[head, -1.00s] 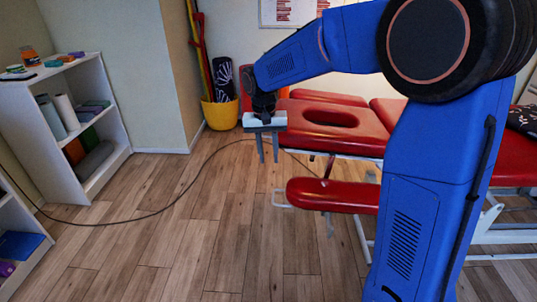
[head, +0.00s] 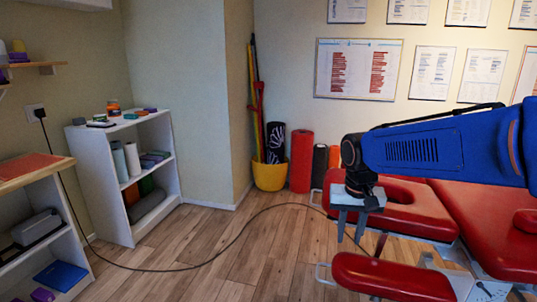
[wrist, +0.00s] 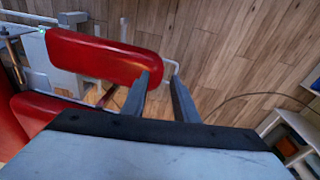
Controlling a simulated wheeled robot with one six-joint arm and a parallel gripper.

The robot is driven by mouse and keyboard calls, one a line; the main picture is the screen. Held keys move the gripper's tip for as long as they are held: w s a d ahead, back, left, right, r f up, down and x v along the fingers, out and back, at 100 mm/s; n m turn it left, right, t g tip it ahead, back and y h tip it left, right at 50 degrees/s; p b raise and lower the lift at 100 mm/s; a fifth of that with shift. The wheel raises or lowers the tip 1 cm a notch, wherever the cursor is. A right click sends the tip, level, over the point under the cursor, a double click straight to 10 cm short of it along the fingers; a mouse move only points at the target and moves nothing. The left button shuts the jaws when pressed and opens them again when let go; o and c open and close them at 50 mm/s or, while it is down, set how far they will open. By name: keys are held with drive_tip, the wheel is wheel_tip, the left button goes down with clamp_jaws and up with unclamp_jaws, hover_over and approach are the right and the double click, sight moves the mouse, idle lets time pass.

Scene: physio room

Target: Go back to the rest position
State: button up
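My gripper (head: 351,228) hangs fingers-down from my blue arm, in front of the red treatment table (head: 500,240) in the head view. Its two grey fingers stand apart with nothing between them. In the wrist view my gripper (wrist: 160,80) also shows open and empty. A red armrest pad (wrist: 105,58) lies beyond the left finger there, and bare wood floor is beyond the right one. In the head view this armrest pad (head: 390,277) is below and to the right of the fingers.
A white shelf (head: 128,190) with rolls and small items stands left, near a wooden-topped unit (head: 30,172). A yellow bucket (head: 269,176) and a red roll (head: 301,160) stand by the back wall. A black cable (head: 235,243) crosses the otherwise clear floor.

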drive_tip(key=s+d+f+n+t, duration=0.1)
drive_tip(key=s+d, duration=0.2)
drive_tip(key=s, duration=0.7)
drive_tip(key=s+d+f+n+t, duration=0.1)
drive_tip(key=s+d+t, duration=0.1)
drive_tip(key=s, duration=0.9)
drive_tip(key=shift+d+f, duration=0.2)
drive_tip(key=shift+d, duration=0.65)
drive_tip(key=shift+o, duration=0.3)
drive_tip(key=shift+s, duration=0.1)
